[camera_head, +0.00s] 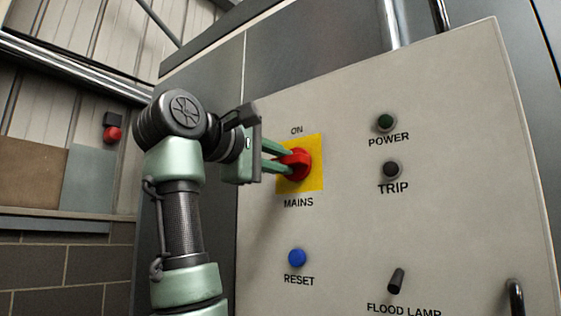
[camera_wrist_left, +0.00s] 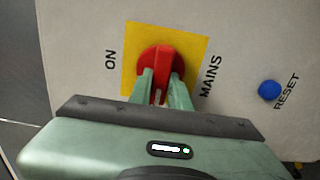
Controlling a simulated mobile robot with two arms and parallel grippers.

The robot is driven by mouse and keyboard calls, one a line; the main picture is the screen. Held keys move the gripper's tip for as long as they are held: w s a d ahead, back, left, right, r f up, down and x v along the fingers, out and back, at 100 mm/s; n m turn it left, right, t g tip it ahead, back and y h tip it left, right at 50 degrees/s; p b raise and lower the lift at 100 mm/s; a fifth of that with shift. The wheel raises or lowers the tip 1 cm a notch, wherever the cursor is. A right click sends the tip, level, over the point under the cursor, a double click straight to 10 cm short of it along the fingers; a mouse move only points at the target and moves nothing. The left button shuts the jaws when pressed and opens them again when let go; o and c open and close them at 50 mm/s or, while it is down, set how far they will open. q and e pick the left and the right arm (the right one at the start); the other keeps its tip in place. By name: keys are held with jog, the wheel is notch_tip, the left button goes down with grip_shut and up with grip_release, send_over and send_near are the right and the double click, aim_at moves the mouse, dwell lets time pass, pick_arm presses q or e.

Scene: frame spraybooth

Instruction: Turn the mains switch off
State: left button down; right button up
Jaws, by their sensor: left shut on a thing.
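The mains switch (camera_head: 300,160) is a red rotary knob on a yellow square plate (camera_head: 314,180), with ON above it and MAINS below. It also shows in the left wrist view (camera_wrist_left: 160,58). My left gripper (camera_head: 284,162) reaches it from the left, its two green fingers shut on the red knob's handle. In the left wrist view the fingers (camera_wrist_left: 160,88) lie on either side of the handle, which points towards the gripper. Part of the knob is hidden behind the fingers in the head view. My right gripper is not in view.
The pale panel also carries a dark green POWER lamp (camera_head: 385,123), a dark TRIP lamp (camera_head: 390,169), a blue RESET button (camera_head: 297,258) and a black FLOOD LAMP switch (camera_head: 396,281). A black handle (camera_head: 515,297) is at lower right. A red button (camera_head: 112,134) is on the far left wall.

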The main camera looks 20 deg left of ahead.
pick_arm(q)
jog(key=c, duration=1.3)
grip_release()
jog(key=b+v, duration=0.4)
jog(key=v, duration=0.3)
jog(key=shift+s+a, duration=0.15)
jog(key=shift+s, duration=0.2)
